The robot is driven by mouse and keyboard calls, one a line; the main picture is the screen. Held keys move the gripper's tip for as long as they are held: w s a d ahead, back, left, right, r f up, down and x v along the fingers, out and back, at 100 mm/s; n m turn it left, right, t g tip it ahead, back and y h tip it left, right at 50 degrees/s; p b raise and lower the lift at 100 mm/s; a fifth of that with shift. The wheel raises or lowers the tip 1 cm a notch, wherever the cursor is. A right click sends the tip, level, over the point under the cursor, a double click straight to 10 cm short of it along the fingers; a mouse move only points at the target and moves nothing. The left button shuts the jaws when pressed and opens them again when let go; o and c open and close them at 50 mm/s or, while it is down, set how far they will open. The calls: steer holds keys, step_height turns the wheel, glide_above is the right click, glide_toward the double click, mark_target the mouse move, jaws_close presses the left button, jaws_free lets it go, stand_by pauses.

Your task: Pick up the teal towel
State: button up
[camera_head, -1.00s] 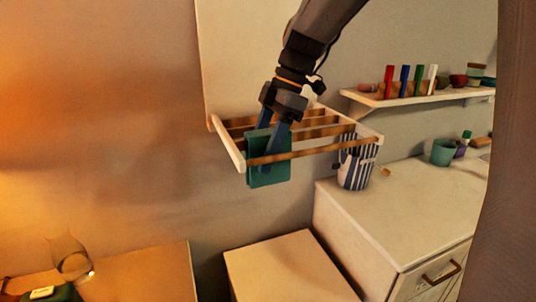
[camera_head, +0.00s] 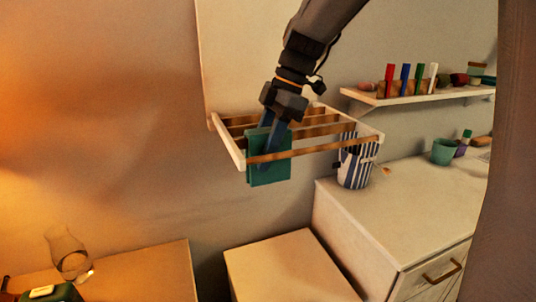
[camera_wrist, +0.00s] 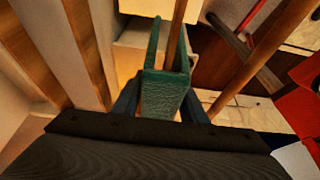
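The teal towel (camera_head: 268,168) hangs folded over the front wooden rod (camera_head: 320,149) of a wall rack, with a panel on each side of the rod. In the wrist view the towel (camera_wrist: 163,92) lies between the two fingers of my gripper (camera_wrist: 160,100). The fingers are close to its sides; whether they press on it is not clear. The towel is still over the rod.
The white rack frame (camera_head: 228,147) and its other rods surround my gripper closely. A striped cup (camera_head: 356,165) stands right of the rack on the white cabinet (camera_head: 390,215). A shelf (camera_head: 420,96) with small items is at upper right. Open air lies below the towel.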

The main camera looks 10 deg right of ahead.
steer(key=c, duration=0.6)
step_height(320, 180, up, 18)
steer(key=shift+r+b, duration=0.25)
steer(key=shift+b, duration=0.7)
step_height(320, 180, up, 15)
steer(key=p, duration=1.3)
